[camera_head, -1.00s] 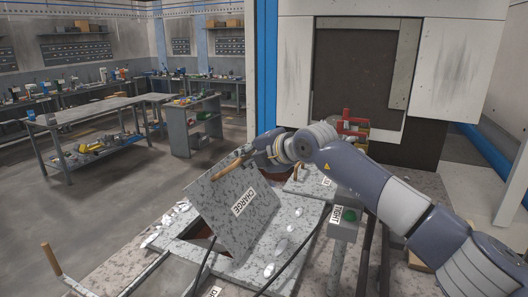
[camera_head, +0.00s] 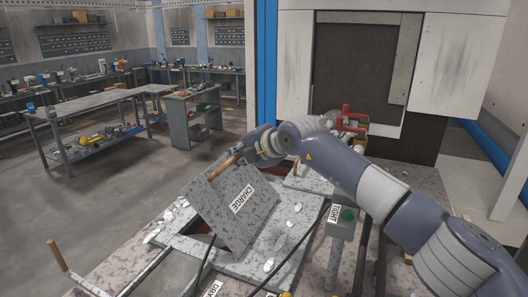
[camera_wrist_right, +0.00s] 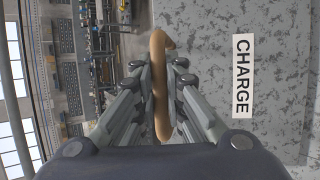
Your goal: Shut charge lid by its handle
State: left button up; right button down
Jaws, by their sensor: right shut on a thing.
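The charge lid (camera_head: 228,212) is a speckled grey plate with a "CHARGE" label, standing tilted open over a dark opening in the speckled furnace top (camera_head: 270,262). Its tan handle (camera_head: 226,168) sticks out along its upper edge. My right gripper (camera_head: 243,153) is at that handle, coming from the right. In the right wrist view the handle (camera_wrist_right: 159,85) lies between the two fingers of my right gripper (camera_wrist_right: 160,88), which are shut on it, and the lid (camera_wrist_right: 270,90) fills the right side. My left gripper is not in view.
A wooden-handled rod (camera_head: 57,255) is at the lower left. Dark cables cross in front of the lid. A machine with a dark door (camera_head: 355,75) stands behind; workbenches (camera_head: 100,105) are far left.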

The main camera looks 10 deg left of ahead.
jog(key=shift+f, duration=0.1)
jog(key=shift+w+a+f+h+p, duration=0.1)
jog(key=shift+a+f+h+p, duration=0.15)
jog(key=shift+a, duration=0.25)
jog(key=shift+a+f+h+p, duration=0.15)
jog(key=shift+a+h, duration=0.1)
jog(key=shift+a, duration=0.35)
jog(key=shift+w+a+f+g+h, duration=0.25)
jog(key=shift+a+f+h, duration=0.25)
jog(key=shift+a, duration=0.25)
